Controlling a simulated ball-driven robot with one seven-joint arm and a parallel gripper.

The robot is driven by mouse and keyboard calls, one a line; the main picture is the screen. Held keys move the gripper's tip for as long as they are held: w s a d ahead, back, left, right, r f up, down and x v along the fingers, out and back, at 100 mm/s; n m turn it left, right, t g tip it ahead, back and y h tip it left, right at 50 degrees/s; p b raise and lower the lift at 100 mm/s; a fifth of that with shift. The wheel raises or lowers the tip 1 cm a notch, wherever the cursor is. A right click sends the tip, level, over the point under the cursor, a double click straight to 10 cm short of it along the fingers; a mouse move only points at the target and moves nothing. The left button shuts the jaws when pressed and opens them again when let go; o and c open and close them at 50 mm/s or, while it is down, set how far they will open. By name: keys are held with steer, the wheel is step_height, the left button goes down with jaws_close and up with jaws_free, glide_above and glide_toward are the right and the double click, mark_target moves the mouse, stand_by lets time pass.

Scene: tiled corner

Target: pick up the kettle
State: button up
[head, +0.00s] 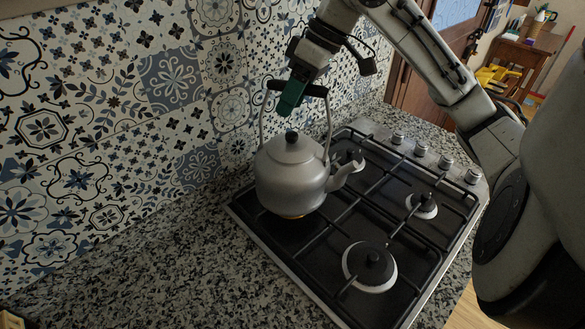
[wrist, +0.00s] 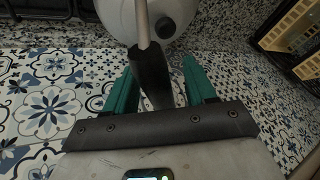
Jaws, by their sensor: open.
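The silver kettle (head: 289,178) stands upright on the left part of the black gas hob (head: 330,262), with its spout toward the right. Its tall handle arches above the lid and has a black grip (head: 313,90). My gripper (head: 290,98) is at the handle's top, with its green fingers pointing down. In the wrist view, the kettle's black grip (wrist: 151,73) lies between the two open green fingers of my gripper (wrist: 160,85), and the kettle body (wrist: 180,14) shows at the top. I cannot tell whether a finger touches the grip.
A patterned tile wall (head: 120,110) rises close behind the kettle. Speckled granite counter (head: 190,270) is clear at the front left. The hob has raised grates, burners (head: 370,267) and a row of knobs (head: 421,151) along its right side. A wooden table (head: 525,55) stands far back right.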

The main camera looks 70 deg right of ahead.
stand_by(0.3)
jaws_close()
stand_by(0.4)
stand_by(0.9)
